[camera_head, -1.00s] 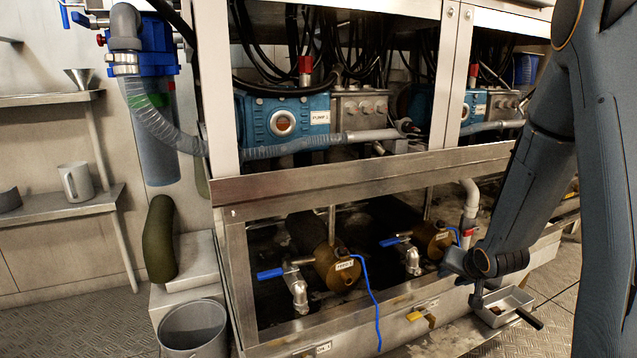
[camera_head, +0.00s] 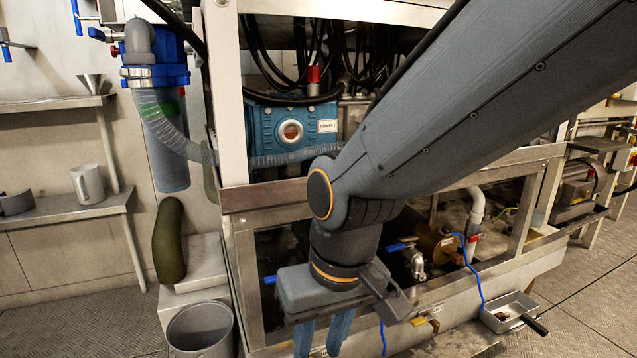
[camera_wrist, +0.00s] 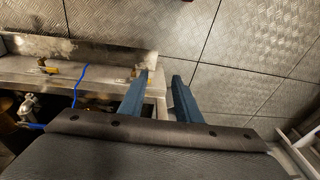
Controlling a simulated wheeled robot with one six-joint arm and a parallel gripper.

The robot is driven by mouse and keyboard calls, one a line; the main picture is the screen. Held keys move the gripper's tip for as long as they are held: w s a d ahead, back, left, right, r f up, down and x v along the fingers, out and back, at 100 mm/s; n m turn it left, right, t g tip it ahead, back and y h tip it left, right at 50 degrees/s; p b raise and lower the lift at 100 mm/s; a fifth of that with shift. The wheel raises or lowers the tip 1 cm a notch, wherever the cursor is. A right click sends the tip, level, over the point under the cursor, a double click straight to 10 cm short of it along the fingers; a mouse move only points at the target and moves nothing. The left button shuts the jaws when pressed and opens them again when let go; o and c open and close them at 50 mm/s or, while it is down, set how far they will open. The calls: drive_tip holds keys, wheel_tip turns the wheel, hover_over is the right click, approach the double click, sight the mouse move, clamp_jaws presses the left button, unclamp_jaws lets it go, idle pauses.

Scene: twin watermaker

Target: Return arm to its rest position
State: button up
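My gripper (camera_head: 322,345) points down in the middle of the head view, in front of the machine's lower front. Its two blue fingers stand apart with nothing between them; their tips run off the bottom edge. In the wrist view the fingers (camera_wrist: 160,75) also show a gap, over the frame's edge and the floor. My arm reaches in from the upper right, bent at the joint above the gripper. It hides much of the machine's right part and part of the lower bay.
The blue pump (camera_head: 291,130) sits behind my arm. A grey bucket (camera_head: 199,332) stands at lower left. A metal tray (camera_head: 509,309) with a dark handle lies at lower right. Yellow-handled valves (camera_wrist: 65,71) line the frame. Shelves hold a mug (camera_head: 87,184). Patterned floor (camera_head: 595,310) at right is clear.

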drive_tip(key=s+a+r+n+g+p, duration=0.1)
drive_tip(key=s+r+n, duration=0.15)
drive_tip(key=s, duration=0.45)
drive_tip(key=d+r+m+p, duration=0.3)
drive_tip(key=d+r+p, duration=0.7)
drive_tip(key=r+p, duration=0.4)
drive_tip(key=d+r+m+h+p, duration=0.1)
drive_tip(key=d+r+m+p, duration=0.3)
drive_tip(key=d+r+p, duration=0.6)
wheel_tip(320, 180, up, 4)
drive_tip(key=p, duration=1.3)
drive_tip(key=shift+s+h, duration=0.15)
drive_tip(key=shift+h, duration=0.15)
